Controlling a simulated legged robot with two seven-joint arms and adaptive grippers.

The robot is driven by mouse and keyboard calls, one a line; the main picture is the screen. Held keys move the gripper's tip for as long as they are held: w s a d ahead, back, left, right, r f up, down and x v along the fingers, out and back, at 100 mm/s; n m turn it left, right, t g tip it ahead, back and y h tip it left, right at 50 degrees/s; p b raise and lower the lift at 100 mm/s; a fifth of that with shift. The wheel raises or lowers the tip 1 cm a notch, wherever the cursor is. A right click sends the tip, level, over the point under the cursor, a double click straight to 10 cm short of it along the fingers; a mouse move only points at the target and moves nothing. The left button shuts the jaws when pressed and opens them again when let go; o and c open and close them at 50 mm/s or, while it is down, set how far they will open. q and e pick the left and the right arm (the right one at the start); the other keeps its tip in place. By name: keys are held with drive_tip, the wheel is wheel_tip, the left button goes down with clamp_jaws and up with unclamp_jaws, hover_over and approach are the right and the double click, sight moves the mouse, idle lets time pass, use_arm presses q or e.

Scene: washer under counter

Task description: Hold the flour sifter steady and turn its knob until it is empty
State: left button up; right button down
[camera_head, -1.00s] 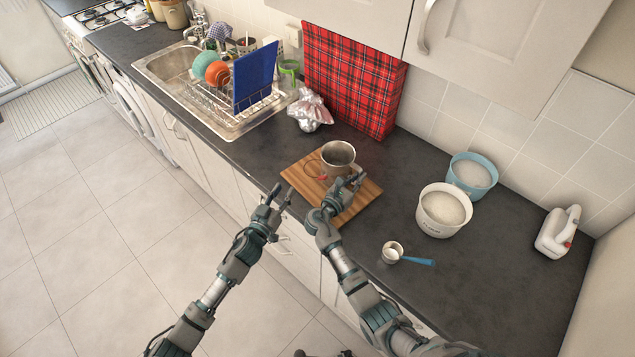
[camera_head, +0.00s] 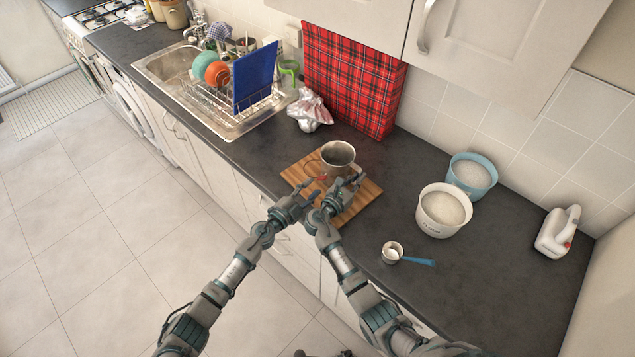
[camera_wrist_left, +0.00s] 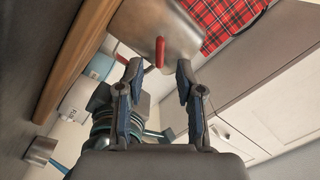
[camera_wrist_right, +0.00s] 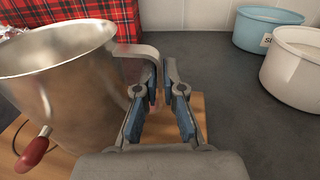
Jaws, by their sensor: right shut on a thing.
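The flour sifter (camera_head: 338,155) is a metal cup standing upright on a wooden board (camera_head: 365,200). In the right wrist view the sifter (camera_wrist_right: 60,80) fills the left side, with its metal handle reaching between the fingers. My right gripper (camera_head: 349,184) is shut on that handle; it also shows in the right wrist view (camera_wrist_right: 164,85). The red knob (camera_wrist_left: 160,52) shows against the sifter in the left wrist view, also at lower left in the right wrist view (camera_wrist_right: 33,153). My left gripper (camera_wrist_left: 160,75) is open, its fingertips on either side of the knob's line and a little short of it.
A white tub (camera_head: 443,210) and a blue tub (camera_head: 472,175) of white powder stand right of the board.

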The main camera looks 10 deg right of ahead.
sight(320, 180)
use_arm(q)
drive_tip(key=shift+x, duration=1.95)
clamp_jaws()
